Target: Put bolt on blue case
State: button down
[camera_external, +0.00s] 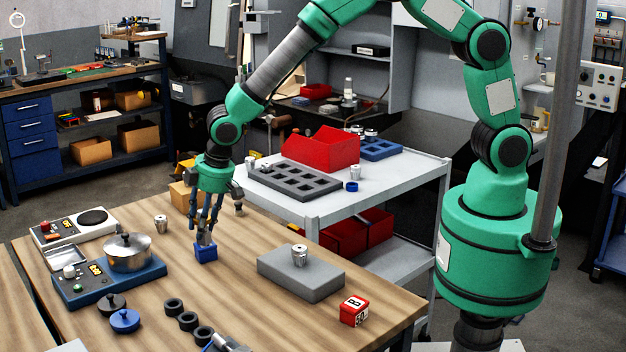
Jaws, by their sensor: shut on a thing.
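My gripper (205,238) points straight down over the wooden table, with its fingers close together. It is shut on a small grey piece that looks like the bolt (204,241), mostly hidden between the fingers. A small blue case (205,254) stands on the table directly under the fingertips. The fingertips and the grey piece are at its top edge; I cannot tell whether the piece touches or rests on the case.
Right of the case lies a grey block (300,274) with a metal cylinder (300,255) on it. A red box (354,310) is at the front right. Black rings (188,321) lie in front. A cart (390,190) stands behind.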

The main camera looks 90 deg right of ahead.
jog(key=c, duration=1.2)
grip_release()
jog(key=shift+f, duration=0.15)
jog(key=p+v, duration=0.1)
jog(key=v, duration=1.1)
